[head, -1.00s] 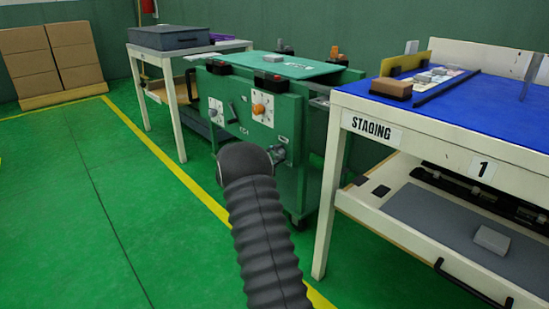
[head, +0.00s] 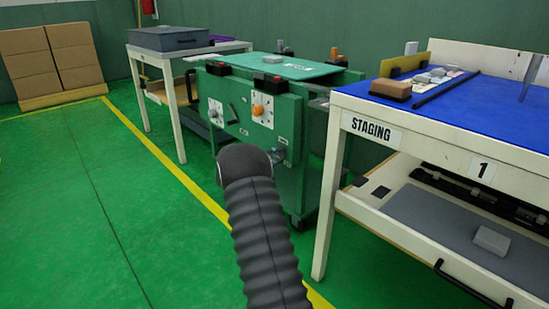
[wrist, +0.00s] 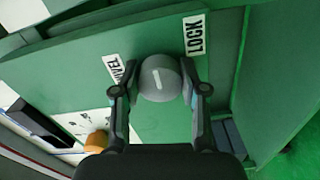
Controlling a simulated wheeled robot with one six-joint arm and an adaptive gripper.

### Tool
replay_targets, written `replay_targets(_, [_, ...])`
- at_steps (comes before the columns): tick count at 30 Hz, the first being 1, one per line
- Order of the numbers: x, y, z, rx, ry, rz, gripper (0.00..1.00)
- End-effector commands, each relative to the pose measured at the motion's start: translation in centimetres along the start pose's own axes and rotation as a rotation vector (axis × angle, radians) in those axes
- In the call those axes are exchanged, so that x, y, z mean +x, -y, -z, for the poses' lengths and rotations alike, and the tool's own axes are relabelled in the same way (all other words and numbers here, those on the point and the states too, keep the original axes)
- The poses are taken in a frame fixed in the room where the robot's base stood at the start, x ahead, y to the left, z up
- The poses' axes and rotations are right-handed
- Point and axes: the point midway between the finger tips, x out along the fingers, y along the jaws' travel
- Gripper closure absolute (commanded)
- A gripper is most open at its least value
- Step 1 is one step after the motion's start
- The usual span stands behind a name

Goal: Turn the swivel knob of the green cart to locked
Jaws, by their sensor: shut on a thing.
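The green cart (head: 295,185) stands between two tables in the head view. In the wrist view, the round grey swivel knob (wrist: 160,78) with a white pointer line sits on the cart's green panel (wrist: 225,85). My gripper (wrist: 160,92) has a finger on each side of the knob and is shut on it. The pointer line runs nearly upright in the picture, leaning a little to the left at its top. A SWIVEL label (wrist: 114,68), partly covered by a finger, is at the knob's left; a LOCK label (wrist: 194,35) is at its upper right.
An orange knob (head: 258,110) on a white dial is on the cart's front. The staging table (head: 365,130) with an open drawer (head: 440,210) stands close at the right. Another table (head: 172,75) stands behind left. The green floor at left is clear.

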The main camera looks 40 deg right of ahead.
Motion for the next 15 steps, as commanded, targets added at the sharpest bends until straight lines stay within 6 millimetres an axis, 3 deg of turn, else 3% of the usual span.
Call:
replay_targets(5, [0.22,-0.02,-0.23,0.000,0.006,-0.001,0.92])
replay_targets(6, [0.22,-0.02,-0.23,0.000,0.006,-0.001,0.50])
replay_targets(8, [0.17,-0.02,-0.19,0.000,0.005,-0.001,0.35])
replay_targets(15, [-0.31,0.04,0.20,-0.001,-0.004,0.001,0.32])
